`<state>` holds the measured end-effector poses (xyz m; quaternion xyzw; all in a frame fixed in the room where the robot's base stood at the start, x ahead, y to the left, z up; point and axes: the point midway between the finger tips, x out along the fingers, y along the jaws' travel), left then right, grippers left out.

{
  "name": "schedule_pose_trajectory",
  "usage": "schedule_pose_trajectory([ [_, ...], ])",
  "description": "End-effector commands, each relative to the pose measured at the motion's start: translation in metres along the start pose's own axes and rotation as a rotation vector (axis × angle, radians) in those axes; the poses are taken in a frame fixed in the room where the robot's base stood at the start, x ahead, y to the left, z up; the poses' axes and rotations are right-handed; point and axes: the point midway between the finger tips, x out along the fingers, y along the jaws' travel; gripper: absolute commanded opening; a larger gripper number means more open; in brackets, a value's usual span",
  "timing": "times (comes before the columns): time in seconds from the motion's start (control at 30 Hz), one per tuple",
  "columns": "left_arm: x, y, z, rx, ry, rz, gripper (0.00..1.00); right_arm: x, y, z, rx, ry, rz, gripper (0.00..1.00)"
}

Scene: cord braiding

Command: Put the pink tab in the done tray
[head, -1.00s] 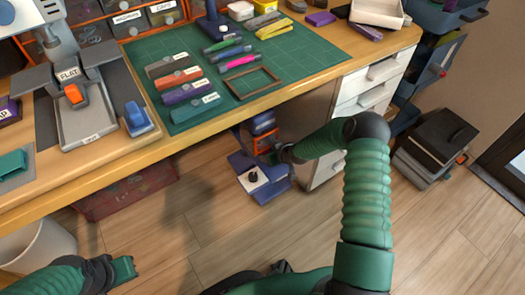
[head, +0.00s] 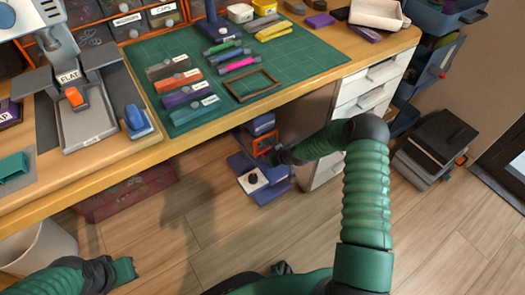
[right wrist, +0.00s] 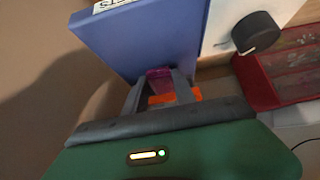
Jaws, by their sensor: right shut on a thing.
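My right gripper (right wrist: 158,88) is shut on a small magenta-pink piece, which looks like the pink tab (right wrist: 158,76), between its fingertips in the right wrist view. The tab is partly hidden by the fingers, and an orange patch shows between them. A blue box-like body (right wrist: 150,35) stands just beyond the fingertips; I cannot tell whether the tab touches it. In the head view my right arm reaches under the desk toward a blue unit (head: 245,163), with the gripper mostly hidden. My left gripper (head: 132,269) is low at the left, away from the desk. I cannot identify the done tray.
A white panel with a black knob (right wrist: 257,33) and a red bin (right wrist: 285,75) show beside the blue body. The desk's front edge (head: 190,138) and white drawers (head: 362,95) flank my right arm. Several labelled strips and pens lie on the green mat (head: 310,55).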

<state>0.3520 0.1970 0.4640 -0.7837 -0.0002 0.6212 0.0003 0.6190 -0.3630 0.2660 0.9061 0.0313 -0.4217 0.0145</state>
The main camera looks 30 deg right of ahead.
Motion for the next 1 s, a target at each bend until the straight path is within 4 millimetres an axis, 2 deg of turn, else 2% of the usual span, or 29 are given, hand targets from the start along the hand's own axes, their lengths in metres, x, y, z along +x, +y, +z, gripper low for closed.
schedule_pose_trajectory([
  [0.17, -0.007, 0.0, -0.002, 0.0, 0.0, 0.0, 0.0, -0.006, -0.001, 0.005, 0.0, -0.004, -0.003, 0.01],
  [1.0, -0.048, 0.0, -0.011, 0.0, 0.0, 0.0, 0.0, -0.054, 0.0, 0.056, 0.0, -0.002, -0.001, 0.01],
])
